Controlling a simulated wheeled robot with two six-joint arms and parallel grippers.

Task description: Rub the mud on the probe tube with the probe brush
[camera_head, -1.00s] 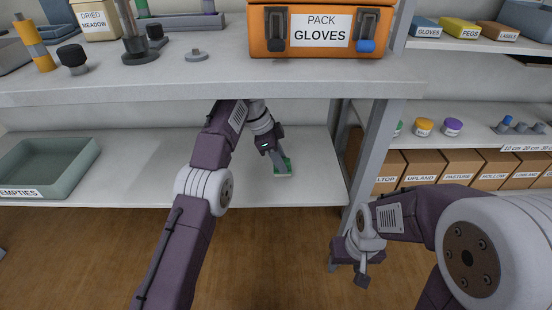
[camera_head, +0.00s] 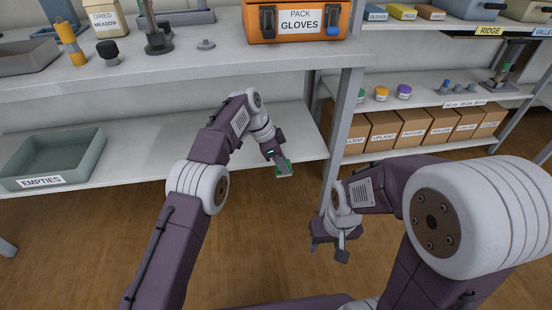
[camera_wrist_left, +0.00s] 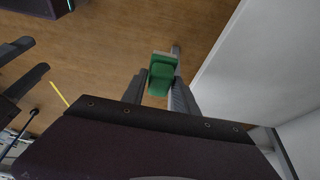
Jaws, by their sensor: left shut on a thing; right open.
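My left gripper (camera_head: 279,163) is shut on a small green block with a pale underside, which looks like the probe brush (camera_head: 284,169). It is held at the front edge of the lower shelf. In the left wrist view the green brush (camera_wrist_left: 160,76) sits between the two fingers of the left gripper (camera_wrist_left: 165,88), with wooden floor beyond. My right gripper (camera_head: 338,243) is open and empty, low over the floor in front of the shelf post. I cannot pick out the muddy probe tube for certain in either view.
The upper shelf holds an orange PACK GLOVES case (camera_head: 296,36), a dark stand (camera_head: 158,43), a black-capped knob (camera_head: 108,52) and an orange-banded post (camera_head: 70,42). A green EMPTIES tray (camera_head: 55,160) is on the lower shelf. A grey post (camera_head: 343,125) divides the shelves. The floor is open.

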